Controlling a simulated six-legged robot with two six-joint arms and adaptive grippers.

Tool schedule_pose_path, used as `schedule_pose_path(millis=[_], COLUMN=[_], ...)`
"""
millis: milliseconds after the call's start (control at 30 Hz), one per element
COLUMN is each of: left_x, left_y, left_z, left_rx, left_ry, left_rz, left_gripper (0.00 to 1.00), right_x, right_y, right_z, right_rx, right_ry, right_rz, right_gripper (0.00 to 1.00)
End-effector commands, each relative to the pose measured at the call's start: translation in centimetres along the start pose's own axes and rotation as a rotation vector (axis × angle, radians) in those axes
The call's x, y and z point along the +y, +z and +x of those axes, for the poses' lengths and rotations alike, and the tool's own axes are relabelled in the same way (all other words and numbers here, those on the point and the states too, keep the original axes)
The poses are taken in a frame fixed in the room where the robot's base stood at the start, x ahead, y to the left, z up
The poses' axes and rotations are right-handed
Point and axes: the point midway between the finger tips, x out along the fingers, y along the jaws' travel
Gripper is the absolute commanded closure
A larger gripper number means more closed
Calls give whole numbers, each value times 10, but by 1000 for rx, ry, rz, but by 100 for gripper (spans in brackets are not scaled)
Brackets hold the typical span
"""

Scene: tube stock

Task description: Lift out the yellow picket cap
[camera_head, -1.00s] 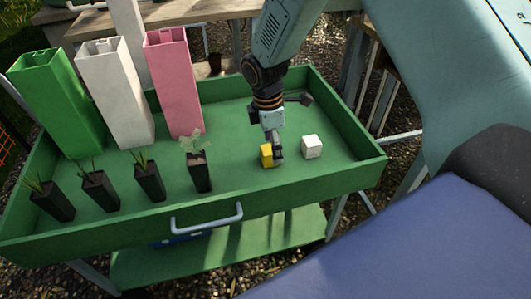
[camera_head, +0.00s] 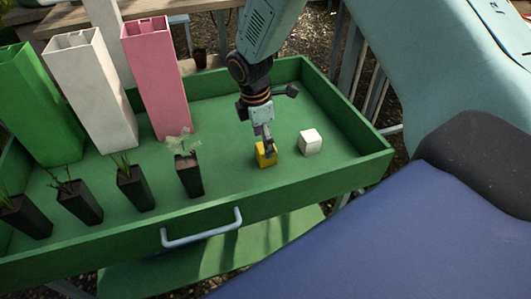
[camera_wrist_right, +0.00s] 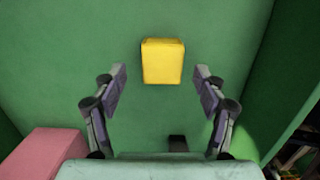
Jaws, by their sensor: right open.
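The yellow picket cap (camera_head: 266,157) is a small block on the floor of the green drawer-like tray (camera_head: 230,216), left of a white cap (camera_head: 310,142). My right gripper (camera_head: 265,140) is over the yellow cap and hides part of it. In the right wrist view the yellow cap (camera_wrist_right: 163,60) lies ahead of the open fingers (camera_wrist_right: 161,80), in line with the gap between them. The gripper is empty. My left gripper is not in view.
Pink (camera_head: 157,80), white (camera_head: 95,90) and green (camera_head: 38,105) square tubes stand upright in the tray's left half. Several black plant pots stand along the front, the closest to the cap being a leafy one (camera_head: 189,174). The tray floor behind the caps is mostly clear.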

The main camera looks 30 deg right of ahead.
Motion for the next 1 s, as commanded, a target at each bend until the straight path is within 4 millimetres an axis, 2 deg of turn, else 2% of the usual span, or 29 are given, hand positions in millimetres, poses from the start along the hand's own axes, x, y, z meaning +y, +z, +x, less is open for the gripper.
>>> schedule_pose_path(millis=[33, 267, 533, 1000], left_x=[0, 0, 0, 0], left_y=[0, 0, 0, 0], left_z=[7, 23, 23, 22], left_rx=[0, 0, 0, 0], left_ry=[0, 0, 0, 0], left_rz=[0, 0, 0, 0], left_gripper=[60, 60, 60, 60], right_x=[-1, -1, 1, 1], right_y=[0, 2, 2, 2], right_z=[10, 41, 42, 42], right_rx=[0, -1, 0, 0], right_ry=[-3, -3, -1, -1], right_rz=[1, 0, 0, 0], right_gripper=[28, 28, 29, 69])
